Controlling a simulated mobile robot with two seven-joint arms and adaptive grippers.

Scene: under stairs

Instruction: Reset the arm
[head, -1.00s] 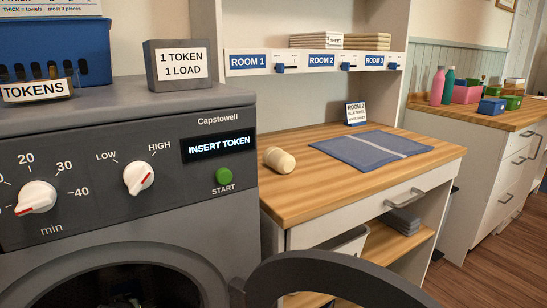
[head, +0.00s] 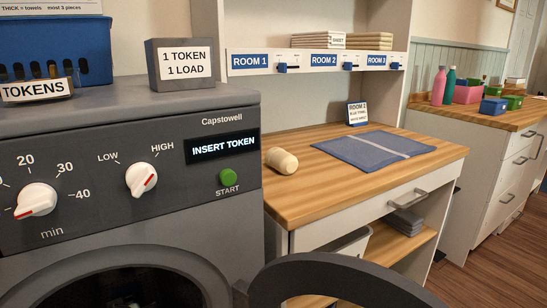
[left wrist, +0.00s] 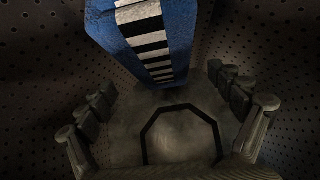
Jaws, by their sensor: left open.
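My left gripper (left wrist: 161,88) is open in the left wrist view, with one finger on each side. Dark perforated walls (left wrist: 40,60) surround it, like the inside of a drum. A blue item with black and white stripes (left wrist: 150,40) is beyond the fingertips at the top; whether it touches them is unclear. The grey dryer (head: 80,125) stands at the left in the head view, its display reading INSERT TOKEN. Neither gripper shows in the head view.
A dark curved frame (head: 340,270), probably the open door, crosses the bottom. Right of the dryer, a wooden-topped counter (head: 290,205) holds a cream roll (head: 282,161) and a blue mat (head: 365,152). A blue basket (head: 55,50) and TOKENS holder (head: 38,90) sit on the dryer. Floor is clear at right.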

